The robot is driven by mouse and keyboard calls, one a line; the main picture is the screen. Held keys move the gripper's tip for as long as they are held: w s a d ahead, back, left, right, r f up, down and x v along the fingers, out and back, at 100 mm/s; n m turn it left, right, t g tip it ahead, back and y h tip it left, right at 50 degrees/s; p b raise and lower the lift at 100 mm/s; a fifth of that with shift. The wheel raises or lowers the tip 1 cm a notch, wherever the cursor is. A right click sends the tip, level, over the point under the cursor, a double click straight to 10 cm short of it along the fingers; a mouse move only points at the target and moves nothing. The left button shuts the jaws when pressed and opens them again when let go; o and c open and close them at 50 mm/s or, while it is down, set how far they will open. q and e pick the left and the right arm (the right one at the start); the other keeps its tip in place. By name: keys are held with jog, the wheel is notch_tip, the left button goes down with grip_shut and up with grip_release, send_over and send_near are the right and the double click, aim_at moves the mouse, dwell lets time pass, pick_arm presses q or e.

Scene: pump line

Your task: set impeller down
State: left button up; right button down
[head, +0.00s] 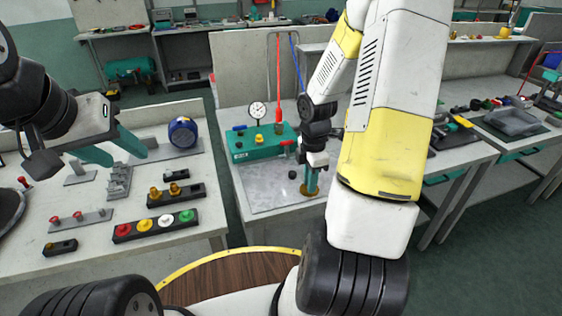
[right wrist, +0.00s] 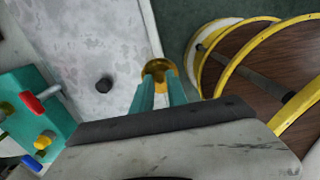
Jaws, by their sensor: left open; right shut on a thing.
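My right gripper (head: 311,184) is shut on a brass impeller (head: 309,191) and points down over the front right part of a grey metal plate on the middle table. In the right wrist view the brass impeller (right wrist: 172,68) shows between the teal fingertips (right wrist: 163,85), near the plate's edge. The fingers hide part of it, and I cannot tell whether it touches the plate. My left gripper (head: 115,149) is open and empty above the left table.
A teal block (head: 262,141) with a dial gauge stands behind the plate (head: 265,183). A small dark knob (head: 292,175) sits left of my right gripper. The left table holds a colour-button strip (head: 155,226), brass parts (head: 165,193) and a blue motor (head: 182,133).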

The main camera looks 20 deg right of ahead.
send_over(268, 183)
jog(key=shift+s+f, duration=0.25)
jog(key=shift+f, duration=0.5)
jog(key=shift+w+a+f, duration=0.15)
jog(key=shift+w, duration=0.05)
jog(key=shift+f, duration=1.6)
jog(key=c, duration=1.3)
grip_release()
jog(key=shift+f, duration=0.15)
